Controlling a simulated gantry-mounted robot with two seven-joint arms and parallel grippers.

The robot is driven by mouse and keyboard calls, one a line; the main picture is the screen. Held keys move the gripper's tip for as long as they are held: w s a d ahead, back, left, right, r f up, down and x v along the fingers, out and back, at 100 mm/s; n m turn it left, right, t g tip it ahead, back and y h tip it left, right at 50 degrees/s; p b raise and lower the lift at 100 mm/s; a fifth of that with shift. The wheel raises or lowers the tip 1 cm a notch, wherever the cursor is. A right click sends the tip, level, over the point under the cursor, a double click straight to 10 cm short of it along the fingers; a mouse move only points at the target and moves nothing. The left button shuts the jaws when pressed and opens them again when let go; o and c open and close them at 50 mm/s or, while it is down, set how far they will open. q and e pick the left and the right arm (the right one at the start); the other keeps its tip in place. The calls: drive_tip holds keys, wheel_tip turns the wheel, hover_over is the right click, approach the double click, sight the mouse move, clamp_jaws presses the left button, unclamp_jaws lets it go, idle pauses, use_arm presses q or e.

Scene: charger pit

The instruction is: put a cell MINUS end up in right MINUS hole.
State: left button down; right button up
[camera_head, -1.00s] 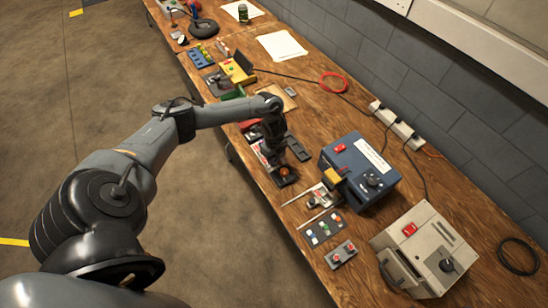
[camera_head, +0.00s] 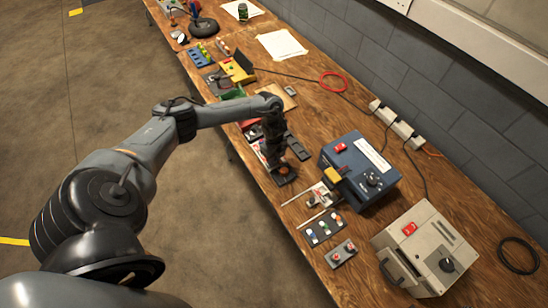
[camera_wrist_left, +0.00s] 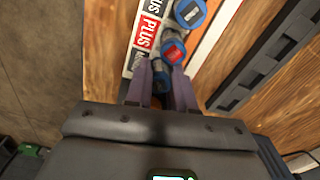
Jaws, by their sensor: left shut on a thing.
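My left gripper (camera_head: 280,162) points down over a dark block (camera_head: 287,180) near the bench's front edge. In the left wrist view its two fingers (camera_wrist_left: 161,84) are closed on a cell (camera_wrist_left: 161,80), mostly hidden between them. Just beyond the fingers is a blue-rimmed cell with a red top (camera_wrist_left: 173,50). Farther on is another blue-rimmed cell with a pale, dark-marked top (camera_wrist_left: 190,12). A label strip beside them has a red PLUS field (camera_wrist_left: 148,31) and white fields with partly cut-off text. I cannot tell which end of the held cell is up. The right gripper is not in view.
A dark slotted strip (camera_wrist_left: 265,58) lies right of the cells in the wrist view. A blue box (camera_head: 358,172) and a beige box (camera_head: 427,250) stand to the right. A small dark panel (camera_head: 323,228) lies in front. Bare wood is free behind the arm (camera_head: 330,110).

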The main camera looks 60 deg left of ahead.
use_arm(q)
drive_tip(key=shift+f, duration=0.1)
drive_tip(key=c, duration=1.3)
unclamp_jaws()
drive_tip(key=o, duration=0.4)
drive_tip(key=shift+s, duration=0.15)
drive_tip(key=shift+w, duration=0.2)
drive_tip(key=shift+r+p, duration=3.55)
drive_tip(key=shift+p, duration=0.05)
